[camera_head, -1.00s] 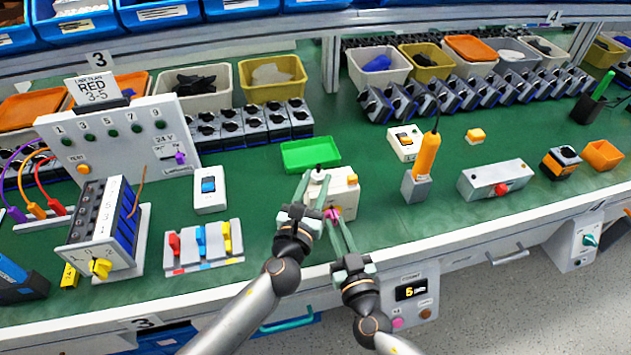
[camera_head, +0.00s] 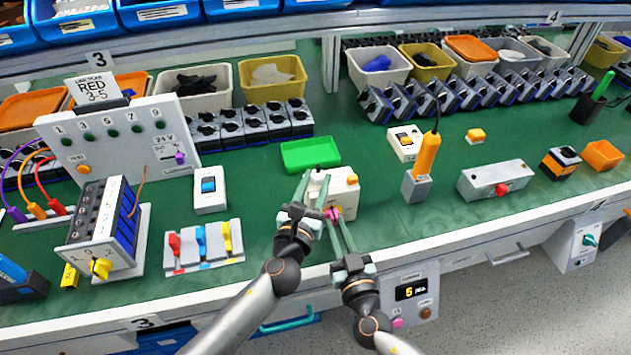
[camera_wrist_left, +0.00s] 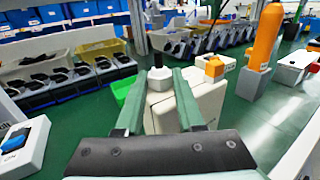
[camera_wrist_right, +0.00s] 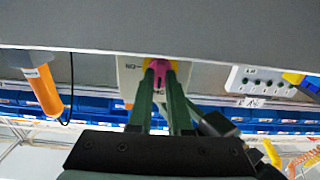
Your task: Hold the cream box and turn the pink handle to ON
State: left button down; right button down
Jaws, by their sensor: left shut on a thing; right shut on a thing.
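The cream box (camera_head: 345,203) stands on the green bench top near its front edge, with a yellow-orange button on top. My left gripper (camera_head: 313,188) is shut on the box from its left side; the left wrist view shows its fingers on either side of the box's upper part (camera_wrist_left: 160,88). The pink handle (camera_head: 333,213) is on the box's front face. My right gripper (camera_head: 335,221) is shut on it from the front. In the right wrist view the pink handle (camera_wrist_right: 160,68) sits between the fingertips, which hide part of it and of the lettering.
A green tray (camera_head: 310,154) lies just behind the box. A block of coloured switches (camera_head: 203,246) is to the left. An orange-handled tool (camera_head: 427,155) stands in a grey holder to the right. Bare bench lies between the box and the holder.

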jog(key=m, duration=0.9)
jog(key=c, duration=1.3)
grip_release()
jog(key=shift+m, duration=0.4)
jog(key=o, duration=0.5)
jog(key=shift+c, duration=0.2)
jog(key=shift+v, duration=2.55)
jog(key=shift+c, duration=0.2)
